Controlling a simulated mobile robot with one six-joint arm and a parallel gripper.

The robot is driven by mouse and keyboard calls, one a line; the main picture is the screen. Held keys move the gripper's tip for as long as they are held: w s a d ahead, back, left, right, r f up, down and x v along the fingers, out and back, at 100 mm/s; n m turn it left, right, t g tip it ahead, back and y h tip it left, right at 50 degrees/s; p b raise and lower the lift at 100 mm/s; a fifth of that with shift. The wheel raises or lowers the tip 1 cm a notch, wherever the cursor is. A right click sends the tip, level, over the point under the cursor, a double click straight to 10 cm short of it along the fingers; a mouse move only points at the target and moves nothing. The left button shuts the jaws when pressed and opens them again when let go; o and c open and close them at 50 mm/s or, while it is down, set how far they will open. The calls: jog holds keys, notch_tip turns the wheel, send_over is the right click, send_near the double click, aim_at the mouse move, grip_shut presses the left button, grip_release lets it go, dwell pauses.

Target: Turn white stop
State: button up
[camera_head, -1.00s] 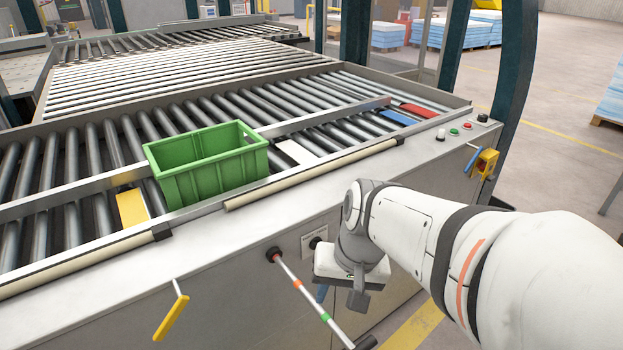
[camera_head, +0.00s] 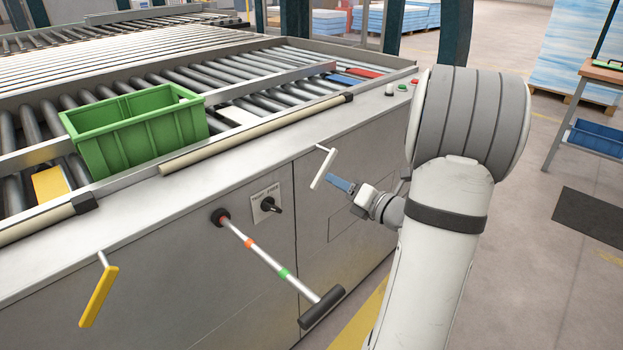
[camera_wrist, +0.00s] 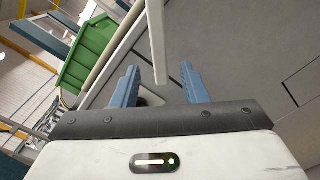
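A white lever handle (camera_head: 322,168) hangs tilted from the front face of the roller conveyor; it also shows in the wrist view (camera_wrist: 157,42). A flat white plate (camera_head: 238,116) lies among the rollers behind it. My gripper (camera_head: 333,179) has blue fingers and is just right of the white handle in the head view. In the wrist view my gripper (camera_wrist: 159,66) is open, with the handle's lower end in line between its fingers. The fingers do not touch the handle there. Depth between them is hard to tell.
A green crate (camera_head: 140,135) stands on the conveyor. A yellow lever (camera_head: 98,296) and a T-handled rod (camera_head: 270,260) stick out in front, beside a black rotary switch (camera_head: 268,205). Yellow, blue and red plates lie among the rollers. Open floor is at the right.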

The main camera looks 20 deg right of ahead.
aim_at(323, 175)
jog(key=x, duration=0.7)
jog(key=shift+w+a, duration=0.1)
jog(key=shift+w, duration=0.1)
grip_shut()
